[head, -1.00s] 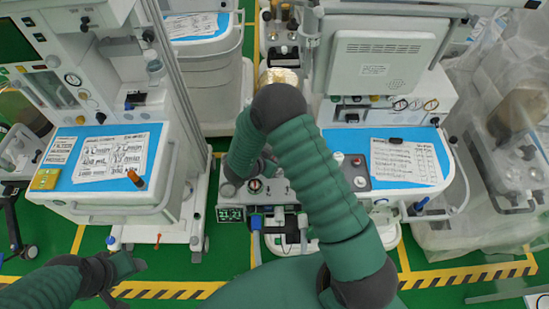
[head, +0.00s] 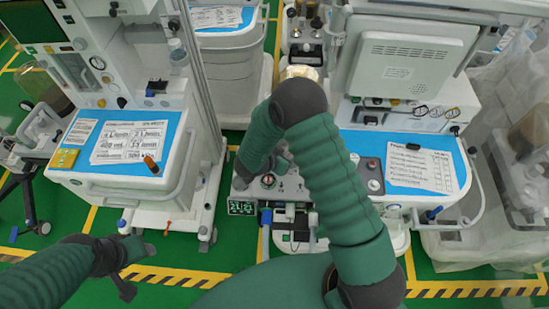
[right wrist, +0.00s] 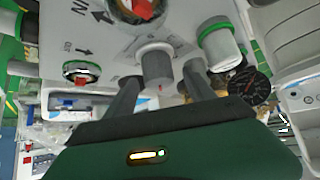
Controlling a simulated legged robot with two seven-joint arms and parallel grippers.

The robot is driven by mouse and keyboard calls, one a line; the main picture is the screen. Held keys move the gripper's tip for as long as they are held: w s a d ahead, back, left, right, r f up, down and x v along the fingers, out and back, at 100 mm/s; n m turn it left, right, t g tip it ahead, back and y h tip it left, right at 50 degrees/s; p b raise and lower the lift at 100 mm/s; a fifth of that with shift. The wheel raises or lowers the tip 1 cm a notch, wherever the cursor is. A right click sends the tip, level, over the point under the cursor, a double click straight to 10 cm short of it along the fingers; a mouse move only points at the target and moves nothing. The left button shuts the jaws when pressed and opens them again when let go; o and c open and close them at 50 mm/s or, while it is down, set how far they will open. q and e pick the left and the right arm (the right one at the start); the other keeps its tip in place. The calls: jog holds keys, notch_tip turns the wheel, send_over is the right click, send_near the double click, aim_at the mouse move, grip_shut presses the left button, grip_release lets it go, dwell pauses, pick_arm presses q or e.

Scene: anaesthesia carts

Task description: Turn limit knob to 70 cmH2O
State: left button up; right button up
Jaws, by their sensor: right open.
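In the right wrist view a grey cylindrical knob (right wrist: 156,66) with a small red mark stands out from a light panel (right wrist: 115,40). My right gripper (right wrist: 161,80) is open, with one dark finger on each side of the knob; I cannot tell whether they touch it. The knob's scale and label are not readable. In the head view my right gripper (head: 283,160) is mostly hidden behind its own arm, above the small panel (head: 290,193) of the middle cart. My left gripper (head: 128,268) hangs open and empty over the floor at lower left.
The left cart (head: 180,170) and the plastic-covered cart (head: 500,210) flank the middle one. Green floor lies between.

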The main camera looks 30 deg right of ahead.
jog(key=v, duration=1.5)
jog(key=shift+a, duration=0.2)
